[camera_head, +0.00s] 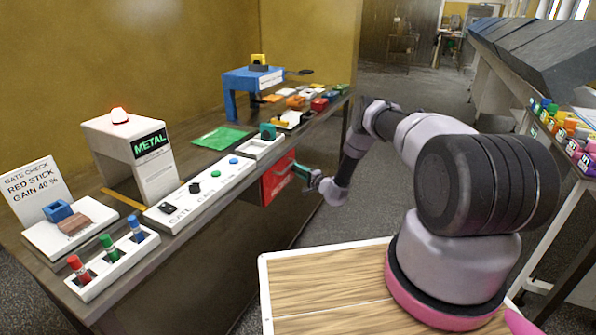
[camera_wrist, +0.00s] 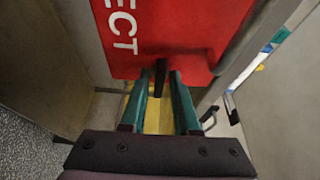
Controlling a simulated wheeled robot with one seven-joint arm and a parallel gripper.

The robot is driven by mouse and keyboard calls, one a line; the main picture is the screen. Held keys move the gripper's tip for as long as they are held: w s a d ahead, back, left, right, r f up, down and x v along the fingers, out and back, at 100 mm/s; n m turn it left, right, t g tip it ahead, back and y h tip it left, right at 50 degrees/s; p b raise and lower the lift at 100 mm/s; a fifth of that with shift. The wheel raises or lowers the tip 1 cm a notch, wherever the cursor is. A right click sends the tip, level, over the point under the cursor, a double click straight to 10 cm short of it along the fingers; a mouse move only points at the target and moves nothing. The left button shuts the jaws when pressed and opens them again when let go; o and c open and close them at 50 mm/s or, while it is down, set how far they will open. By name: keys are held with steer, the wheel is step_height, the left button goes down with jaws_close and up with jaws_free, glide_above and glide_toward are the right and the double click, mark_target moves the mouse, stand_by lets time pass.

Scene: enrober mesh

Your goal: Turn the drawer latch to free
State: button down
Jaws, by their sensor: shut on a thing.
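The red drawer front (camera_head: 276,181) is set in the side of the bench, below the worktop. In the wrist view the red drawer front (camera_wrist: 190,30) carries white letters, of which "ECT" shows. A dark latch (camera_wrist: 160,72) stands at the edge of the red front, between the green fingers of my gripper (camera_wrist: 161,80). My gripper is shut on this latch, its long side in line with the fingers. In the head view my gripper (camera_head: 302,171) reaches the drawer from the right; the latch is too small to tell there.
Above the drawer, the bench top holds a white control panel (camera_head: 200,191), a "METAL" detector (camera_head: 131,150), a tray of red, green and blue sticks (camera_head: 105,262) and a blue stand (camera_head: 252,82). Open floor lies beyond my arm. A rack of coloured items (camera_head: 570,130) stands at right.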

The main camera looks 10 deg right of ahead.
steer(key=shift+a, duration=0.1)
steer(key=c, duration=0.9)
jaws_free()
steer(key=shift+s, duration=0.1)
steer(key=v, duration=1)
steer(key=shift+s+d+f, duration=0.1)
steer(key=shift+s+d, duration=0.15)
steer(key=shift+d, duration=0.05)
